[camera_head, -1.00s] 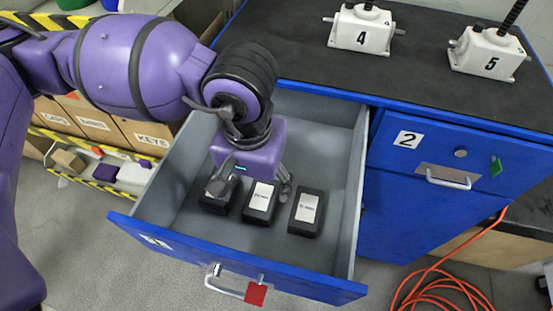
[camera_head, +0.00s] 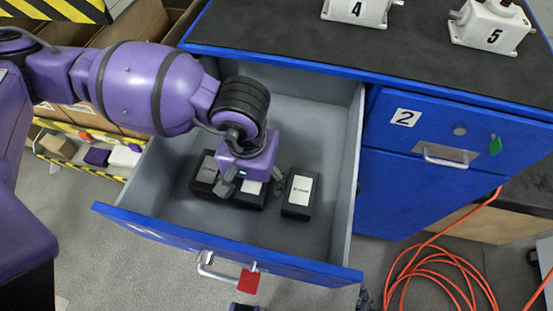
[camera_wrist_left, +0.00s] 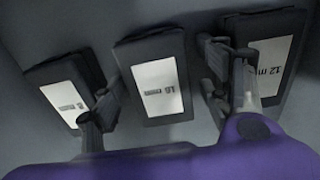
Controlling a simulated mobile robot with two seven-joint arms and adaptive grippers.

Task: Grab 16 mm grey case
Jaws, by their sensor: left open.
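The 16 mm case is a dark box with a pale label, and it lies in the open drawer. It is the middle one of three in the left wrist view (camera_wrist_left: 158,82), and the middle case in the head view (camera_head: 250,192). My left gripper (camera_head: 252,188) is open above it and partly hides it from the head. In the left wrist view the fingers (camera_wrist_left: 165,95) stand on either side of the case, with nothing held. A dark part at the head view's bottom edge, possibly my right gripper (camera_head: 365,298), is mostly cut off.
A 12 mm case (camera_wrist_left: 270,60) and another dark case (camera_wrist_left: 65,85) flank it closely. The grey drawer (camera_head: 345,150) has side walls around the arm. The worktop (camera_head: 300,35) lies behind, with white screw jacks 4 and 5. An orange cable (camera_head: 430,262) lies on the floor.

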